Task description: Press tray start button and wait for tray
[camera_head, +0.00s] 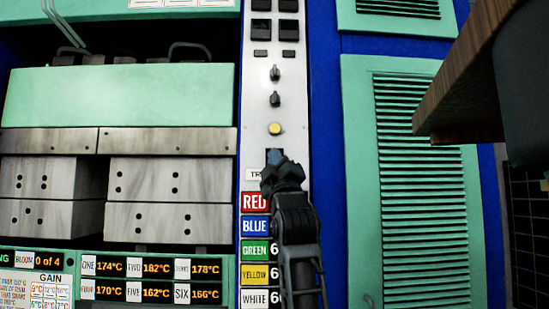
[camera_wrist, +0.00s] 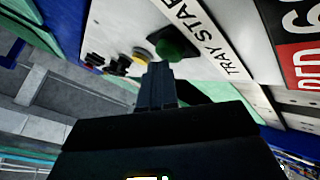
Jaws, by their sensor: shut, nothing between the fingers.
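The green tray start button (camera_wrist: 172,46) shows in the wrist view, in a dark square mount beside the white TRAY START label (camera_wrist: 212,42). My gripper (camera_wrist: 158,68) is shut and empty, with its fingertips just below the button in that picture. I cannot tell whether they touch it. Only the start of the label (camera_head: 254,174) shows there. A yellow button (camera_head: 275,129) sits just above; it also shows in the wrist view (camera_wrist: 140,55).
The press (camera_head: 110,95) with its grey metal blocks stands left of the panel. Black knobs (camera_head: 275,73) are higher on the panel, and coloured labels run down below. A green louvred door (camera_head: 425,200) is at right. A brown wooden edge (camera_head: 455,80) juts in at upper right.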

